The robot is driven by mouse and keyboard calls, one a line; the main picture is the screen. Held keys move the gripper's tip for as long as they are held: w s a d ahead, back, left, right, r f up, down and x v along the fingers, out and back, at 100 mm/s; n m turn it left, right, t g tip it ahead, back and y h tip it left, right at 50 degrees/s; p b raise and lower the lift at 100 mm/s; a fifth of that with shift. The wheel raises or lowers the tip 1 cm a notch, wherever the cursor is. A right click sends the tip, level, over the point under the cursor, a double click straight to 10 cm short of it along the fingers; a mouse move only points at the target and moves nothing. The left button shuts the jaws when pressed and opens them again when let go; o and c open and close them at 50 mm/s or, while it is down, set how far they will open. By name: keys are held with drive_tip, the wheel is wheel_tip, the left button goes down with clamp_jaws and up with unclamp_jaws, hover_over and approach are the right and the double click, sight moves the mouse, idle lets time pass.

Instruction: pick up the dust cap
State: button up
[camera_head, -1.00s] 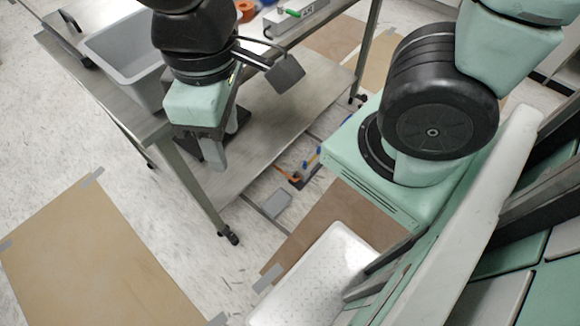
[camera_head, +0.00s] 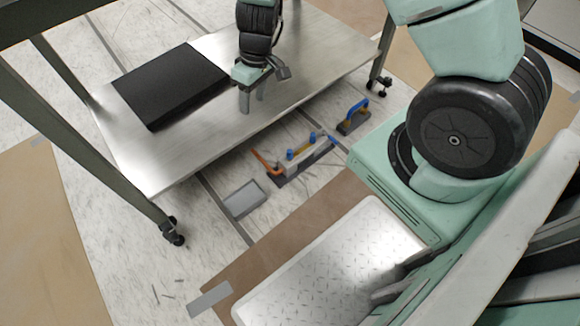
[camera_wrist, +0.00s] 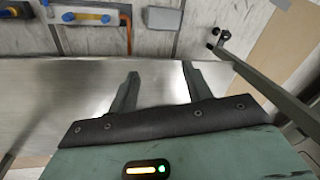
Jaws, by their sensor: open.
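I cannot pick out a dust cap for certain in either view. My gripper (camera_head: 253,103) is open over the metal lower shelf (camera_head: 190,150) of the cart, with nothing between its fingers. In the wrist view my gripper (camera_wrist: 160,70) shows both fingers apart against the bare shelf. A grey fixture with blue knobs (camera_head: 308,157) and an orange hose end lies on the floor just beyond the shelf edge. It also shows in the wrist view (camera_wrist: 88,14). A blue-handled tool (camera_head: 353,116) lies to its right.
A black flat box (camera_head: 172,84) lies on the shelf, left of my gripper. A grey flat plate (camera_head: 243,199) lies on the floor. Cart legs (camera_head: 95,140) stand at the shelf corners. The shelf between box and front edge is bare.

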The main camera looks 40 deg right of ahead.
drive_tip(key=h+b, duration=0.2)
drive_tip(key=b, duration=0.6)
hover_over(289, 151)
wheel_tip(289, 151, down, 20)
wheel_tip(289, 151, down, 11)
drive_tip(key=b, duration=0.6)
drive_tip(key=shift+s+r, duration=0.1)
drive_tip(key=shift+r, duration=0.1)
drive_tip(key=shift+w+f+b, duration=0.2)
drive_tip(key=shift+f+b, duration=1.75)
drive_tip(key=shift+f, duration=1.1)
clamp_jaws()
